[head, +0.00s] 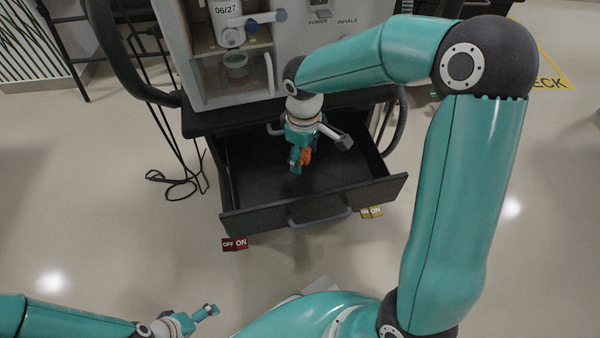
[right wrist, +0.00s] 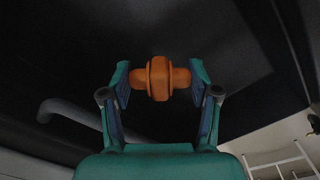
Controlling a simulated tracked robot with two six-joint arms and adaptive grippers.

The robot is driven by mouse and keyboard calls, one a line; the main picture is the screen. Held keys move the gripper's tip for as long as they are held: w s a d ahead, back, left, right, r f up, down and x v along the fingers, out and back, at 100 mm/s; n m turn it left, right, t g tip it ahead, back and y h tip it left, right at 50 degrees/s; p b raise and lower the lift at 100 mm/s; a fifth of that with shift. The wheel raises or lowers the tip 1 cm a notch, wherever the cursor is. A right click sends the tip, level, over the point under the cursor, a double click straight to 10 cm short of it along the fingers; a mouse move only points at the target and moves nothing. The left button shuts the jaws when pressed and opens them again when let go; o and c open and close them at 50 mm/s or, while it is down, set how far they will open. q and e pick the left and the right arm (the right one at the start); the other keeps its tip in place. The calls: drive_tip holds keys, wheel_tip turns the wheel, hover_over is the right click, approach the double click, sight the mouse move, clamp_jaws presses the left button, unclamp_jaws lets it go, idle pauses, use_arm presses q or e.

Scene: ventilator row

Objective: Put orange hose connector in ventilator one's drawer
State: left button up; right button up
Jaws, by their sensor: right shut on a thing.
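The orange hose connector (head: 306,156) is in my right gripper (head: 300,160), over the open drawer (head: 345,178) of the ventilator cart. In the right wrist view the connector (right wrist: 160,78) sits crosswise between the two fingertips (right wrist: 158,80), with the dark drawer interior behind it. The gripper is shut on it. Whether the connector touches the drawer floor I cannot tell. My left gripper (head: 208,312) is low at the bottom left of the head view, away from the drawer; its fingers are too small to judge.
The ventilator (head: 222,75) stands on the cart above the drawer. The drawer front has a grey handle (head: 320,219). Cables (head: 180,180) hang at the left. The floor in front is mostly clear.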

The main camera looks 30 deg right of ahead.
sight(303, 175)
drive_tip(key=shift+f+b, duration=1.1)
drive_tip(key=shift+f, duration=1.75)
drive_tip(key=shift+f, duration=0.2)
drive_tip(key=o, duration=0.5)
drive_tip(key=shift+r, duration=0.1)
drive_tip(key=shift+o, duration=0.2)
drive_tip(key=shift+r, duration=0.1)
wheel_tip(303, 175, up, 12)
drive_tip(key=p, duration=0.4)
drive_tip(key=shift+a, duration=0.1)
drive_tip(key=shift+s+p, duration=0.1)
drive_tip(key=shift+p, duration=0.2)
